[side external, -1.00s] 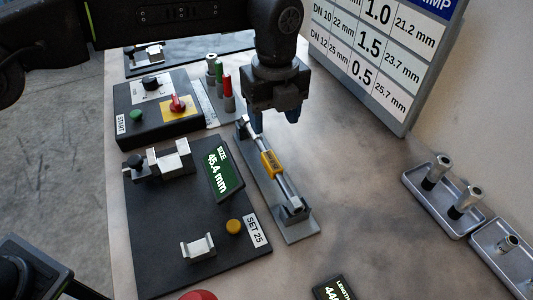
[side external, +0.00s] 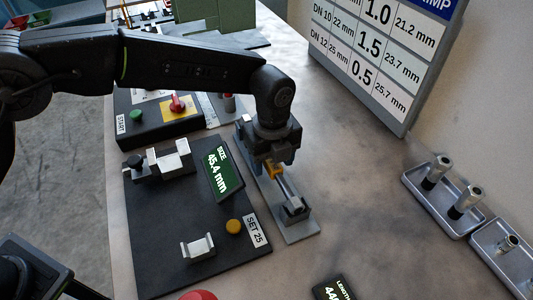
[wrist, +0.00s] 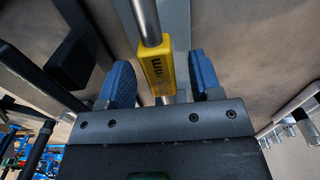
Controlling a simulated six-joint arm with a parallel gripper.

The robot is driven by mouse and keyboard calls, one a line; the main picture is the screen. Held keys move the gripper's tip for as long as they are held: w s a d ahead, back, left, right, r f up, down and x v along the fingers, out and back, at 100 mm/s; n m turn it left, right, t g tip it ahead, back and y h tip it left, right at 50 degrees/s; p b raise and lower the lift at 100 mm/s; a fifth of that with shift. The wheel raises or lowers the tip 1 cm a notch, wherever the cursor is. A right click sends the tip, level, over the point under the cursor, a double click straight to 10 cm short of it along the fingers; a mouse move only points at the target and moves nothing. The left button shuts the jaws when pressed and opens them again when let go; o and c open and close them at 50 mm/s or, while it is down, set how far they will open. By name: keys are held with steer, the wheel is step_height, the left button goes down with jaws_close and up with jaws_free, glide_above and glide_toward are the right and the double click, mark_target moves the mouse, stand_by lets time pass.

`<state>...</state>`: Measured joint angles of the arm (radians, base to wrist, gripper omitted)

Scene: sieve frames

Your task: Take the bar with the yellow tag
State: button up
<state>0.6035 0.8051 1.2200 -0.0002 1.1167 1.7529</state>
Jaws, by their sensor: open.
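The bar with the yellow tag (side external: 287,187) lies along a narrow grey stand, its near end resting in a dark support. The yellow tag (wrist: 158,72) shows clearly in the wrist view, wrapped around the silver bar (wrist: 146,22). My gripper (side external: 272,168) is over the tag in the side view. In the wrist view my gripper (wrist: 163,85) has its two blue fingers on either side of the tag, with a gap between each finger and the tag. The gripper is open and empty. It hides the far part of the bar in the side view.
A dark fixture plate (side external: 160,240) with a green size display (side external: 222,172) lies just left of the stand. A control box (side external: 150,128) with a red knob stands behind it. Grey trays with fittings (side external: 440,205) stand at right. The table between is clear.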

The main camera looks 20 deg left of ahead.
steer(key=shift+c, duration=0.3)
jaws_close()
steer(key=shift+r, duration=0.1)
